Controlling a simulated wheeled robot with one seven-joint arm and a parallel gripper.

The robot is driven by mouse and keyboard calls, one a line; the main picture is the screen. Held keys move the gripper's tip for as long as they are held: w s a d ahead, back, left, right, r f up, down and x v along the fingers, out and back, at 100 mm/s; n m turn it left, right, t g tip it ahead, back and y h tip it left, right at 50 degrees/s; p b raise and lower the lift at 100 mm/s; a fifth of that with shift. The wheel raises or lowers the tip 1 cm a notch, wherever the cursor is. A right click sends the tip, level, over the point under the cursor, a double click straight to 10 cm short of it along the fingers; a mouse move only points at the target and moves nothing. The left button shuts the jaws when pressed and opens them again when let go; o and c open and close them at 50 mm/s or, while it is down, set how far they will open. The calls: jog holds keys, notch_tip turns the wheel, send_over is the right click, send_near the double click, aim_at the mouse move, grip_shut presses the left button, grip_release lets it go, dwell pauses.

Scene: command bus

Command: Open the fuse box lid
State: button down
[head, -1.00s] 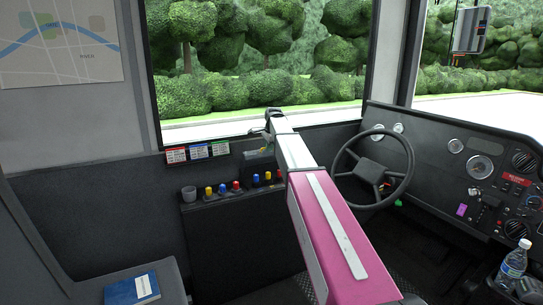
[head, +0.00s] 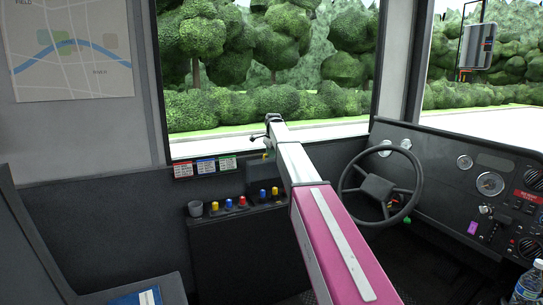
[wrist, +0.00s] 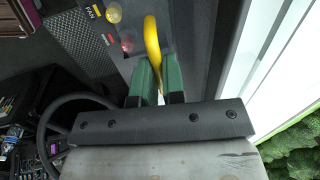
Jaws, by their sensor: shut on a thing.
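My gripper (wrist: 160,82) has its two green fingers closed around a curved yellow handle (wrist: 152,38) in the wrist view. The handle stands beside a grey panel with a yellow knob and a red knob. In the head view my arm reaches toward the ledge under the windscreen and hides my gripper. A small part of the grey fuse box (head: 258,168) seems to show left of my arm, with a yellow patch at its top. Most of the box is hidden, so I cannot tell how far its lid is raised.
The steering wheel (head: 416,190) stands close right of my arm. A blue book (head: 132,299) lies on the seat. The windscreen (head: 215,100) is just beyond the arm.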

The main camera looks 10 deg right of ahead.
jog(key=shift+a, duration=0.1)
jog(key=c, duration=1.2)
grip_release()
jog(key=shift+c, duration=0.2)
notch_tip(320, 180, up, 11)
jog(key=s, duration=0.1)
jog(key=shift+s+d+f, duration=0.2)
jog(key=shift+s+d, duration=0.1)
jog(key=shift+s, duration=0.05)
jog(key=shift+f, duration=0.1)
